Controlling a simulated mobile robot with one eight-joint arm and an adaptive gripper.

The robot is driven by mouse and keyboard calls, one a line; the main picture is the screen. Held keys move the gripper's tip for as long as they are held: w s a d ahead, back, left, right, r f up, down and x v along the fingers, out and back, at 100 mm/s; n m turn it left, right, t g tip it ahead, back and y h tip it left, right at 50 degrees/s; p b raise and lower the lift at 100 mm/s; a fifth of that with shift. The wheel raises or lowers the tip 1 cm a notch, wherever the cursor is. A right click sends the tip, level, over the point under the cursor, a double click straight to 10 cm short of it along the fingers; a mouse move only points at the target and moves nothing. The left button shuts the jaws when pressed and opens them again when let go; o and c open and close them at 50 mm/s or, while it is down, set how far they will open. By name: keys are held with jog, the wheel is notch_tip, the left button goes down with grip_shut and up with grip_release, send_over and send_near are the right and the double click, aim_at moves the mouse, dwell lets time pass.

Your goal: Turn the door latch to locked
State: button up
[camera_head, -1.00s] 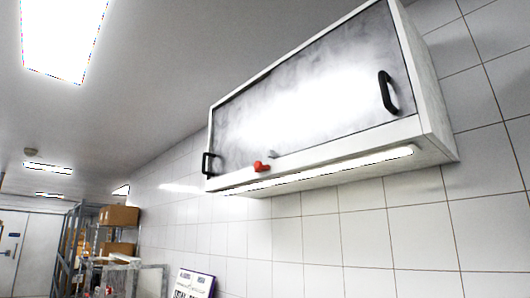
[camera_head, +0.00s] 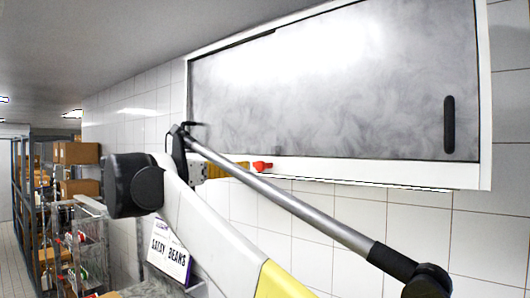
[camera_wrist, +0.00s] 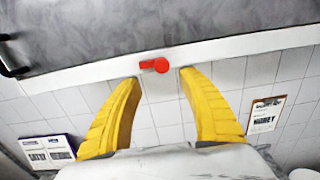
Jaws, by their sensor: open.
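The door latch (camera_head: 262,166) is a small red knob on the white lower frame of a wall cabinet, below the grey door (camera_head: 340,85). In the wrist view the latch (camera_wrist: 155,65) lies roughly along the frame. My gripper (camera_head: 243,168) is to the left of the latch in the head view, partly hidden by my arm. In the wrist view my gripper (camera_wrist: 160,76) has its two yellow fingers wide apart, with the red latch between and just beyond the tips. Nothing is held, and I see no contact with the latch.
Signs hang on the tiled wall (camera_wrist: 160,112), including a clipboard (camera_wrist: 266,115). Shelving with boxes (camera_head: 78,154) stands at the far left.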

aim_at(258, 165)
jog(key=p+x, duration=0.2)
jog(key=x, duration=0.8)
jog(key=shift+w+d+f, duration=0.1)
jog(key=shift+w+d, duration=0.05)
jog(key=shift+d, duration=0.25)
grip_shut()
